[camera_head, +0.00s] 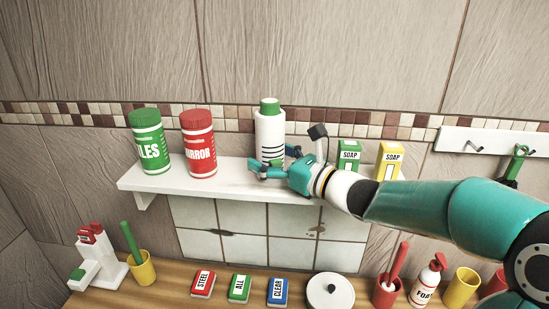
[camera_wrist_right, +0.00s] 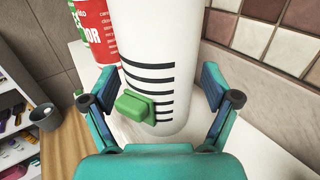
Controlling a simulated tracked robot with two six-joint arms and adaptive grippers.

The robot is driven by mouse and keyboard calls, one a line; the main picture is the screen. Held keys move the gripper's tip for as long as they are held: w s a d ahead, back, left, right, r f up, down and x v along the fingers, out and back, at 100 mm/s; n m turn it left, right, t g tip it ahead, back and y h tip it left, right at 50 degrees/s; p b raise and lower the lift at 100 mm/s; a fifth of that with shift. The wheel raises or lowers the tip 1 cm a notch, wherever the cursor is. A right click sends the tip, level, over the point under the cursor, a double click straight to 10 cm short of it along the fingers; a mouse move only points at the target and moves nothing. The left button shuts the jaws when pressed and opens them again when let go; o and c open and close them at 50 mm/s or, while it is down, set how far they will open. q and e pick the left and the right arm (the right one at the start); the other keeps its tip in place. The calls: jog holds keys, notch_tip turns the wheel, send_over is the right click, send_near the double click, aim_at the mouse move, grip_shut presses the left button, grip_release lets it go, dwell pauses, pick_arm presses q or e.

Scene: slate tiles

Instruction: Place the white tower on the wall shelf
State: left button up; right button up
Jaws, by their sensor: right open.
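The white tower (camera_head: 270,132) is a tall white cylinder with a green cap and black stripes. It stands upright on the white wall shelf (camera_head: 150,182), right of the red canister. My right gripper (camera_head: 273,161) is open at the tower's lower part. In the right wrist view the tower (camera_wrist_right: 145,40) rises between the spread fingers of the gripper (camera_wrist_right: 158,86), with gaps showing on both sides. A green knob (camera_wrist_right: 134,107) sticks out of the tower's striped side towards the palm. My left gripper is not in view.
A green canister (camera_head: 147,140) and a red canister (camera_head: 199,143) stand left on the shelf. A green soap box (camera_head: 348,155) and a yellow soap box (camera_head: 389,160) stand right, near my arm. Sponges, cups and a foam bottle (camera_head: 426,282) line the counter below.

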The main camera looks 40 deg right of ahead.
jog(key=s, duration=0.7)
jog(key=s+b, duration=0.1)
jog(key=s, duration=0.2)
jog(key=shift+s+d, duration=0.4)
jog(key=shift+s, duration=0.65)
